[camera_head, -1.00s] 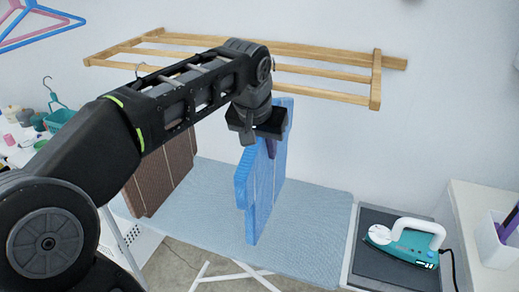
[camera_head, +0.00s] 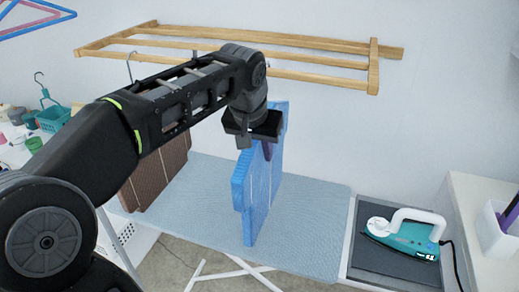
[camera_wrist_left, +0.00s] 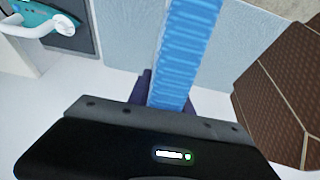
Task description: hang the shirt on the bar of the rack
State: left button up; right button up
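The blue shirt (camera_head: 262,185) is a thin, boxy blue shape with pale stripes, upright above the ironing board. My left gripper (camera_head: 266,148) is at its top edge, with its purple fingers pointing down on either side of it. In the left wrist view the shirt (camera_wrist_left: 178,60) runs between the two fingers (camera_wrist_left: 170,95), and they are closed on it. The wooden rack (camera_head: 385,52) is on the wall behind and above; its front bar (camera_head: 320,77) is partly hidden by my left arm. My right gripper is not in view.
A brown checked garment (camera_head: 150,180) hangs left of the shirt, partly behind my arm. The ironing board (camera_head: 310,215) is below. A teal iron (camera_head: 402,237) rests on a dark pad at the right. A white counter (camera_head: 465,200) stands at the far right.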

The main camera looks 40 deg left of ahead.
pick_arm(q)
jog(key=o, duration=0.5)
jog(key=v, duration=0.8)
jog(key=shift+f, duration=0.1)
dwell(0.4)
